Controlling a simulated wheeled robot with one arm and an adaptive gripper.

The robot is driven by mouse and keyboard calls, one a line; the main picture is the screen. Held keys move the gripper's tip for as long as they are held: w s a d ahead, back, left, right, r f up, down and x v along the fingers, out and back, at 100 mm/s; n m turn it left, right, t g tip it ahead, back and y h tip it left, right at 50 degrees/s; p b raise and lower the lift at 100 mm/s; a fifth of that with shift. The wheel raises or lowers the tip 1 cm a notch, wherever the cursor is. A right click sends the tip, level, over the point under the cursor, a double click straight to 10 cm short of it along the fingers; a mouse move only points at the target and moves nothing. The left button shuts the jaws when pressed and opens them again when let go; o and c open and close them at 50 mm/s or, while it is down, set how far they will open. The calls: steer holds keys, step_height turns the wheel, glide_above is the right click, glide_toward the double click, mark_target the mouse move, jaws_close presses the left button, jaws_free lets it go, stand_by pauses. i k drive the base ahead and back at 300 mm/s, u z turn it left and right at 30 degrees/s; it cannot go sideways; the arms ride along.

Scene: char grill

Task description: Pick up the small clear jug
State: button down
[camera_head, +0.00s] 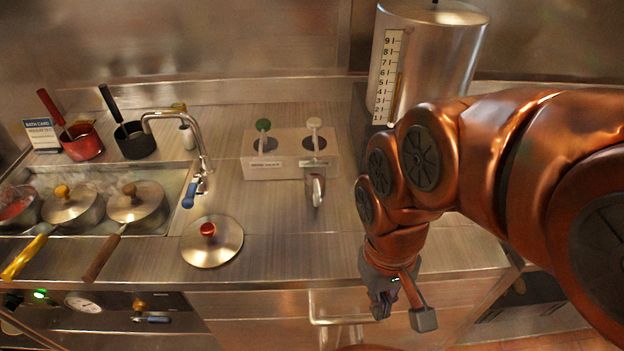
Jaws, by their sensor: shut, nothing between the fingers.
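A small jug (315,188) stands on the steel counter, just in front of the white pump box. It looks shiny and grey, with a handle toward the front; at this size I cannot tell how clear it is. My gripper (380,304) hangs at the counter's front edge, to the right of and nearer than the jug. It points down, is shut and empty, and is well apart from the jug. Nothing covers the jug.
A white box with two pumps (278,172) stands behind the jug. A round lid with a red knob (212,242) lies to its left, near a tap (204,155). Lidded pans (138,204) sit further left. A large metal urn (433,55) stands at the back right.

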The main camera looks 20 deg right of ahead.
mark_target(315, 172)
steer(key=z, duration=1.35)
steer(key=k, duration=1.85)
steer(key=u, duration=1.55)
steer(key=i, duration=1)
